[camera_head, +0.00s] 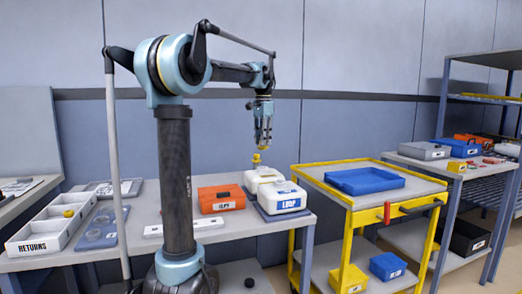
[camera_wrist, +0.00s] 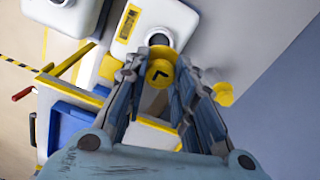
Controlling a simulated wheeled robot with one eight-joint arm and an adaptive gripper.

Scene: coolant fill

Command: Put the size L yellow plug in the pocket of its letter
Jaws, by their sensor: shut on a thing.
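A yellow plug (camera_wrist: 160,73) with a dark L-shaped mark on its face sits between my fingertips in the wrist view. My gripper (camera_wrist: 163,78) is shut on it. In the head view my gripper (camera_head: 262,141) points down, holding the plug (camera_head: 257,158) above the white jugs at the table's right end. A second yellow cap (camera_wrist: 223,94) shows just right of my fingers in the wrist view. A pale strip (camera_head: 182,227) and a blue-grey tray (camera_head: 101,228) lie on the table; I cannot read letters on their pockets.
A white jug marked LOOP (camera_head: 285,197) stands beside an orange box (camera_head: 221,198). The white RETURNS bin (camera_head: 30,236) holds a yellow piece (camera_head: 68,213). A yellow cart (camera_head: 352,203) with a blue tray (camera_head: 364,181) stands right of the table.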

